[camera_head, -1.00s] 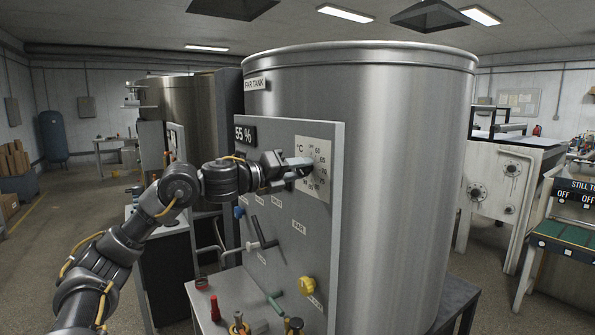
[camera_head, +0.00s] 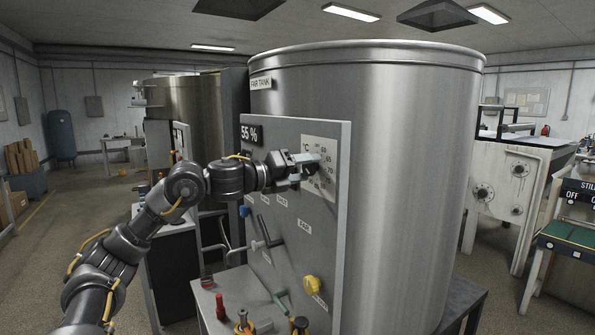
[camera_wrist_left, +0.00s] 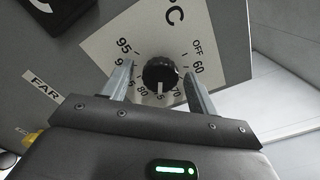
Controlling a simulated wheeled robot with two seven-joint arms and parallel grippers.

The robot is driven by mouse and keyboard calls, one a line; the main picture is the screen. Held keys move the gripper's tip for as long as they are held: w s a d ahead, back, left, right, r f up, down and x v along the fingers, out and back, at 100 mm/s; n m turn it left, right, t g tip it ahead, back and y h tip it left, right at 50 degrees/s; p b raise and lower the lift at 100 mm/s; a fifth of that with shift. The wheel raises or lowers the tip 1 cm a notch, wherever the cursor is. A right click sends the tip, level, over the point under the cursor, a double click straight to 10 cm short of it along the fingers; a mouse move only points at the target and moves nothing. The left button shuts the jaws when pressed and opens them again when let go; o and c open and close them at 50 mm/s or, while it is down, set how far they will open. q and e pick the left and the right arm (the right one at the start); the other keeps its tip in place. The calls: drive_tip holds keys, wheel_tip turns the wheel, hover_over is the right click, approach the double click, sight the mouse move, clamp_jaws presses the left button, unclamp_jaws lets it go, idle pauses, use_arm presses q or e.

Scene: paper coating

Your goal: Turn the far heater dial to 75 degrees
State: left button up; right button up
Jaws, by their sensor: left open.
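My left gripper (camera_wrist_left: 158,79) is open, with one finger on each side of the knob. Small gaps seem to show between fingers and knob; I cannot tell whether either touches. In the head view the gripper (camera_head: 308,166) is at the plate and largely hides the knob. My right gripper is not in view.
A 55 % display (camera_head: 251,134) is left of the plate. Below are a dark lever (camera_head: 265,232), a yellow knob (camera_head: 312,284) and a green handle (camera_head: 279,298) on the panel. A large steel tank (camera_head: 410,180) stands behind. A red-handled item (camera_head: 220,305) stands on the bench below.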

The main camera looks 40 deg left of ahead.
use_arm(q)
drive_tip(key=b+v, duration=0.7)
drive_tip(key=v, duration=0.3)
drive_tip(key=shift+s, duration=0.35)
drive_tip(key=shift+a, duration=0.1)
